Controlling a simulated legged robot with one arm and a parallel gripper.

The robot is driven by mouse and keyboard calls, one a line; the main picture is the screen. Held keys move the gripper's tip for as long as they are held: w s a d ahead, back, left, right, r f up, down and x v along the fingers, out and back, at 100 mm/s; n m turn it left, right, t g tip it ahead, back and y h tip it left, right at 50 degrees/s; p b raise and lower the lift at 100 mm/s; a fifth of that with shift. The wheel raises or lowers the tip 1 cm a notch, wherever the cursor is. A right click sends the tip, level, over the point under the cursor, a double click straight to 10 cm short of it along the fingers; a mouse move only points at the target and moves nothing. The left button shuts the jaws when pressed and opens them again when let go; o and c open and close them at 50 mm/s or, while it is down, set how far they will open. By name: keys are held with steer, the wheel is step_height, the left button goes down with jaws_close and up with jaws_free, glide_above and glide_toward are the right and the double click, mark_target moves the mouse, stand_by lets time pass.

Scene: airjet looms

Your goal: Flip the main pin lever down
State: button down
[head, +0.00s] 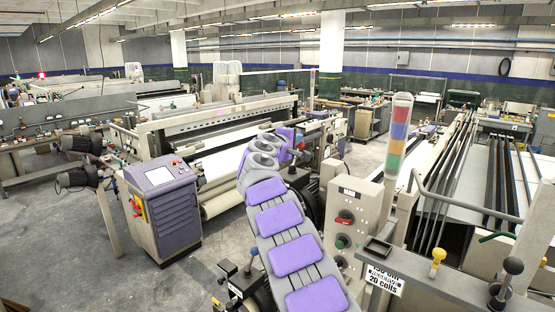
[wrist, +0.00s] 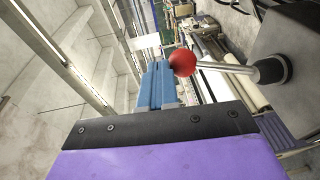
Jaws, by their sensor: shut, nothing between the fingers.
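The lever with a red ball knob (wrist: 183,62) and a thin metal rod shows in the wrist view. Its rod runs right to a dark pivot on a grey housing (wrist: 295,70). This view is turned, with the ceiling at the left, so the knob end points towards the ceiling side. My gripper (wrist: 159,67) is shut and empty, its blue fingers just left of the knob. Whether they touch it I cannot tell. In the head view my purple arm reaches forward over the machine; the fingers and lever cannot be made out clearly there.
A beige control panel (head: 350,238) with a red switch stands right of my arm, a signal tower (head: 397,135) behind it. A purple control cabinet (head: 163,205) stands left. Levers with yellow (head: 438,255) and black (head: 513,266) knobs are at right. Free floor lies at lower left.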

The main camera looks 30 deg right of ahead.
steer(key=shift+w+d, duration=0.1)
steer(key=shift+d, duration=0.25)
steer(key=shift+f, duration=0.1)
stand_by(0.4)
steer(key=s+a+r+b, duration=0.1)
steer(key=s+a+r, duration=0.5)
steer(key=a+r, duration=0.2)
steer(key=shift+a+r, duration=0.3)
steer(key=shift+r, duration=0.25)
steer(key=shift+s+d+f+b, duration=0.1)
steer(key=shift+d+b, duration=0.05)
steer(key=shift+b, duration=0.15)
